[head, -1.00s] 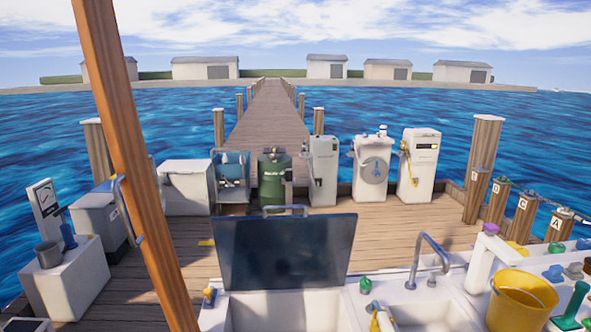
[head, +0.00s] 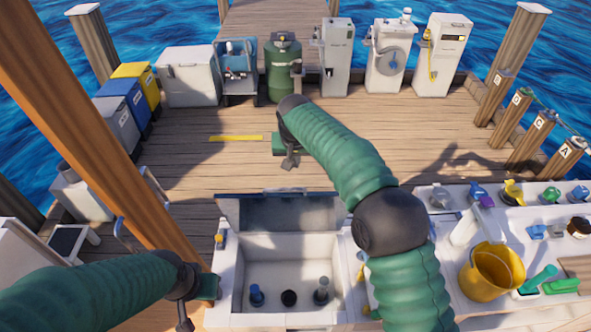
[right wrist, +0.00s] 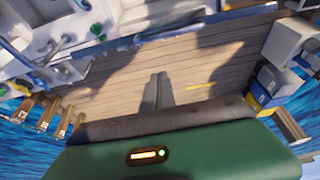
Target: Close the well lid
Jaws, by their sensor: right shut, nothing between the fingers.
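The well lid (head: 290,213) stands raised at the rear edge of the white well (head: 290,250), its dark inner face toward me. The well is open and shows several small fittings on its floor. My right arm reaches over the well's right side, and my right gripper (head: 289,164) is beyond the lid, above the deck, apart from it. In the right wrist view its fingers (right wrist: 159,84) are together and empty, pointing at bare planks. My left gripper (head: 185,322) hangs at the well's front left, beside its wall; its fingertips are too small to judge.
A wooden post (head: 95,120) slants down on the left, near my left arm. A yellow bucket (head: 492,272) and knobs crowd the counter on the right. Machines and a green tank (head: 284,65) line the deck's far edge. The deck planks (head: 190,165) behind the lid are mostly clear.

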